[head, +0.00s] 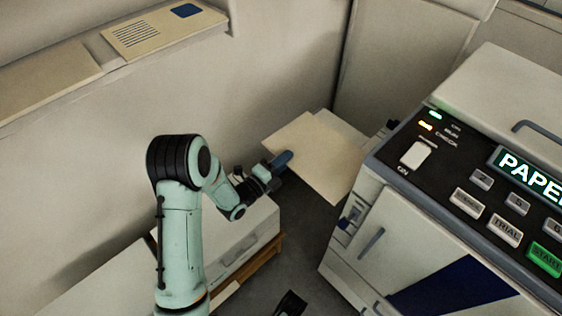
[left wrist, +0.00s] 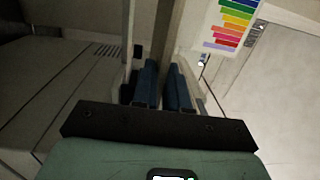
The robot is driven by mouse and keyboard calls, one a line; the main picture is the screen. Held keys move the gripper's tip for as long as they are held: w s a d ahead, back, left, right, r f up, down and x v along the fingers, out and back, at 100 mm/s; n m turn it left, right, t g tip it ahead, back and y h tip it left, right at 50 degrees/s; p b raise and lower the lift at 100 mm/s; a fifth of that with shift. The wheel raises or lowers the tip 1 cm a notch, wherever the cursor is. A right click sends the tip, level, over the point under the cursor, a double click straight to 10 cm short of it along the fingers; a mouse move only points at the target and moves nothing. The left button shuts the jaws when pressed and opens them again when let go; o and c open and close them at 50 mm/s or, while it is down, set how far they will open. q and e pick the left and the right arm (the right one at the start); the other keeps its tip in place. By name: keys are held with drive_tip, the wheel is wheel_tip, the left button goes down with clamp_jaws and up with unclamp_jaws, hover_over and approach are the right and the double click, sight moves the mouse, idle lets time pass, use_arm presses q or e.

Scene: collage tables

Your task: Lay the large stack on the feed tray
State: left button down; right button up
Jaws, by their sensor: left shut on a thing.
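The large stack (head: 322,160) is a wide, flat, cream sheet-like block. It is held out level or slightly tilted, left of the paper machine (head: 440,240). My left gripper (head: 282,160) is shut on its near left edge. In the left wrist view the stack (left wrist: 170,40) shows edge-on as a tan strip between my blue fingers (left wrist: 163,88). A pale flat surface (head: 345,127) shows just past the stack's far edge; it may be the feed tray, mostly hidden by the stack. I cannot tell whether the stack touches it.
The machine has a control panel with a green button (head: 544,258) and lit lamps. A white cabinet (head: 245,235) stands under my left arm. A shelf (head: 150,35) runs along the wall at upper left. A small dark object (head: 290,303) shows at the bottom edge, unclear.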

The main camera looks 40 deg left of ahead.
use_arm(q)
approach(324, 131)
drive_tip(key=shift+w+a+r, duration=0.1)
drive_tip(key=shift+w, duration=0.4)
drive_tip(key=shift+w+a, duration=0.15)
drive_tip(key=shift+w, duration=0.4)
drive_tip(key=w, duration=0.2)
drive_tip(key=w+b, duration=0.1)
drive_tip(key=w, duration=0.5)
drive_tip(key=shift+d+b, duration=0.35)
drive_tip(key=shift+w+f, duration=0.25)
drive_tip(key=shift+w, duration=0.05)
drive_tip(key=shift+s+f+b, duration=0.1)
drive_tip(key=shift+f+b, duration=2.15)
drive_tip(key=shift+f, duration=0.3)
use_arm(e)
drive_tip(key=s+d+f+g, duration=0.1)
drive_tip(key=s+d+f, duration=0.2)
drive_tip(key=f, duration=0.5)
drive_tip(key=shift+f+m, duration=0.4)
drive_tip(key=shift+s, duration=0.1)
use_arm(q)
drive_tip(key=c, duration=1.1)
unclamp_jaws()
drive_tip(key=shift+f, duration=0.15)
